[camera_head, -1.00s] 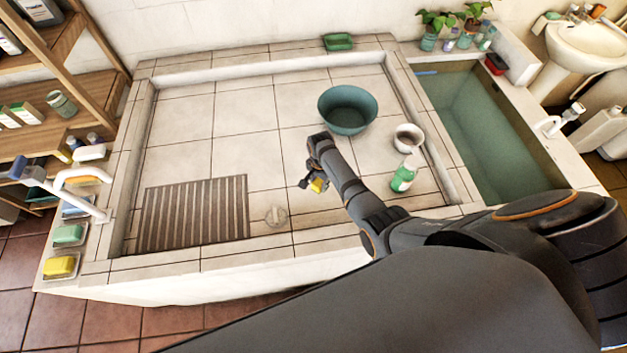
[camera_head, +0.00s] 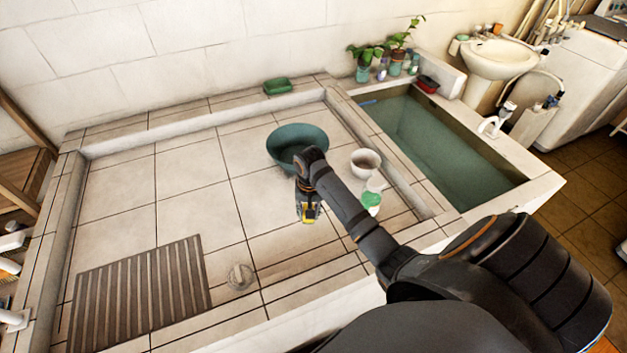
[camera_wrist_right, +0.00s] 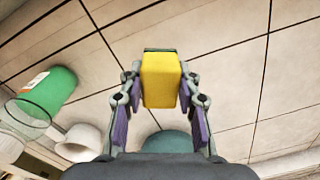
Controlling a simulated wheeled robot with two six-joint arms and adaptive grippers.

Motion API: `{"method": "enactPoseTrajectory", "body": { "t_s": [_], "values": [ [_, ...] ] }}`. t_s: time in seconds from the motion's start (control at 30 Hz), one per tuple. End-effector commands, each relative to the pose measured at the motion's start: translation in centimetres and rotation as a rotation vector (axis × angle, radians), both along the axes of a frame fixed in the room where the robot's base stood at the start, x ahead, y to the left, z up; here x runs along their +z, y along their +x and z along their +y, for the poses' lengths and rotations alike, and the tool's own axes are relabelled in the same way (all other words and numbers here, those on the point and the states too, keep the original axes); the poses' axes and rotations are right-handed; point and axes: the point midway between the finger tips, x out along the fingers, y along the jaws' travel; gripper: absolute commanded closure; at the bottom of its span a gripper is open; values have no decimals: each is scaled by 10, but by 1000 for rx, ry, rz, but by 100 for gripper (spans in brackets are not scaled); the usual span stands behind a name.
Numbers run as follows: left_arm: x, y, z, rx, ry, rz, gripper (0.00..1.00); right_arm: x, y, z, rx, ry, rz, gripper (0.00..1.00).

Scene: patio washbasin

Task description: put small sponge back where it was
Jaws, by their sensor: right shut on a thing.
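A small yellow sponge (camera_wrist_right: 161,80) with a dark layer along one edge is held between the fingers of my right gripper (camera_wrist_right: 160,88) in the right wrist view. In the head view the right gripper (camera_head: 308,206) hangs over the tiled basin floor, in front of the teal bowl, with a bit of yellow sponge (camera_head: 311,213) showing at its tip. It looks raised off the tiles, though the exact height is unclear. My left gripper is not in view.
The teal bowl (camera_head: 290,143), a white pot (camera_head: 365,161) and a green-and-white bottle (camera_head: 371,202) stand near the right gripper. A slatted mat (camera_head: 140,295) and a round drain (camera_head: 240,277) lie at front left. A green dish (camera_head: 277,86) sits on the back ledge. The water-filled trough (camera_head: 440,140) is at right.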

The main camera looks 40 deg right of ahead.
Motion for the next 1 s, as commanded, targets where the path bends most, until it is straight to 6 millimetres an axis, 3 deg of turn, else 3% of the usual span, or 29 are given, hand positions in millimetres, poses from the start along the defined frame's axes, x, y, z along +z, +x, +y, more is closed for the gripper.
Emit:
{"method": "enactPoseTrajectory", "body": {
  "t_s": [0.03,0.13,0.3,0.47,0.57,0.83,0.9,1.0],
  "values": [
    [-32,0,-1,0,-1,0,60,-11,-9,-7,81,-9,-6,97],
    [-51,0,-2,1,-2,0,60,3,-27,-10,233,-18,-1,97],
    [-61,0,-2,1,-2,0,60,18,-45,-10,376,-28,10,97],
    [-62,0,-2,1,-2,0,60,21,-46,-11,395,-28,13,97],
    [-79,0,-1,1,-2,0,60,9,-34,-19,391,-28,11,97],
    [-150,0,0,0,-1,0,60,-32,30,-63,388,-26,9,97],
    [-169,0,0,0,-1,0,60,-47,38,-69,389,-26,10,97],
    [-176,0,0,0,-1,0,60,-57,50,-77,388,-25,13,97]
  ]
}}
